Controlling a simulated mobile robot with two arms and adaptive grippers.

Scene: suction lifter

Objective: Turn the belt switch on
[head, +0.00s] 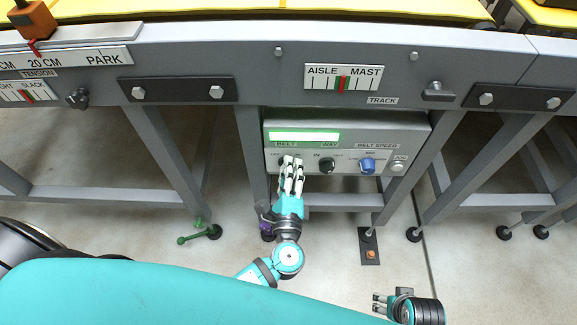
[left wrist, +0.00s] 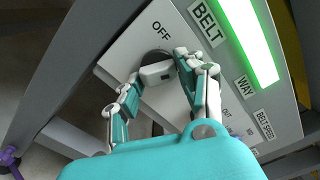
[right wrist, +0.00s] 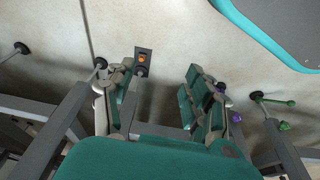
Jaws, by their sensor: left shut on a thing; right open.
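The grey control box (head: 410,125) hangs under the conveyor, with a lit green display (head: 304,137) above the BELT label. My left gripper (head: 291,162) is at the BELT switch and hides it in the head view. In the left wrist view, the dark round switch (left wrist: 154,56) shows partly behind the fingertips, below the word OFF. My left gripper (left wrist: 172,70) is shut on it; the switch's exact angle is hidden. My right gripper (head: 380,303) is open and empty, low at the front right; its spread fingers show in the right wrist view (right wrist: 160,85).
Beside the BELT switch are a black WAY knob (head: 326,165), a blue BELT SPEED knob (head: 367,165) and a pale round button (head: 397,167). Grey conveyor legs (head: 166,150) flank the box. A floor pedal with an orange button (head: 370,253) stands below. Green-ended feet (head: 201,232) stand at left.

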